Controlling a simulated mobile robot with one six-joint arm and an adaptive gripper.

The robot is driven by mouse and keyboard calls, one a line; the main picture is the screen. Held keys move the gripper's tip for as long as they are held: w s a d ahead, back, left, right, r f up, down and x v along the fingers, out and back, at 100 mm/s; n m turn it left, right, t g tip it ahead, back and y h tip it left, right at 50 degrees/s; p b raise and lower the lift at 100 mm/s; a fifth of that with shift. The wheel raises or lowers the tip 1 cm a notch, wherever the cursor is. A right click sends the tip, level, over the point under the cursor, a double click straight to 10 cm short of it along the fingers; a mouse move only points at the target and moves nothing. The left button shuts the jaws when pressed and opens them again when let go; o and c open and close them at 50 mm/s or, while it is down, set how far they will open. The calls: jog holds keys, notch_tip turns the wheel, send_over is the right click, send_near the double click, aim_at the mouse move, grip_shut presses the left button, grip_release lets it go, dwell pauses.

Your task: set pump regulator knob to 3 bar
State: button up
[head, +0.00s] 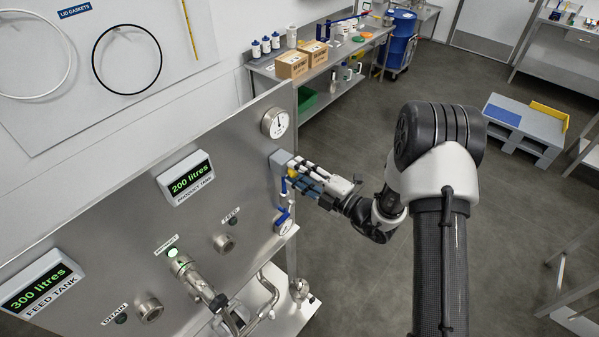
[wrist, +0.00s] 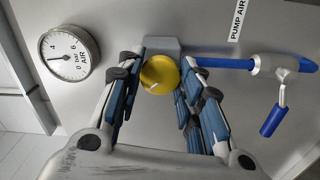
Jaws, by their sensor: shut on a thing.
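The yellow regulator knob (wrist: 160,76) sits on a grey block (wrist: 160,46) on the steel panel. In the wrist view my gripper (wrist: 161,82) has its blue-padded fingers on both sides of the knob, shut on it. A pale mark shows on the knob's face. The round air pressure gauge (wrist: 69,54) is left of the knob. Its needle points left, a little below the 4; the exact reading is too small to tell. In the head view my gripper (head: 296,174) is at the panel's right edge, below the gauge (head: 275,122), and only a bit of yellow shows.
A blue air pipe (wrist: 224,64) runs right from the block to a valve with a blue lever (wrist: 271,121), close to my right finger. Tank displays (head: 187,178) are on the panel. Open floor lies to the right.

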jog(key=o, duration=0.8)
jog(key=shift+o, duration=1.3)
jog(key=shift+d, duration=0.25)
jog(key=v, duration=1.1)
jog(key=shift+s, duration=0.35)
jog(key=shift+d, duration=0.1)
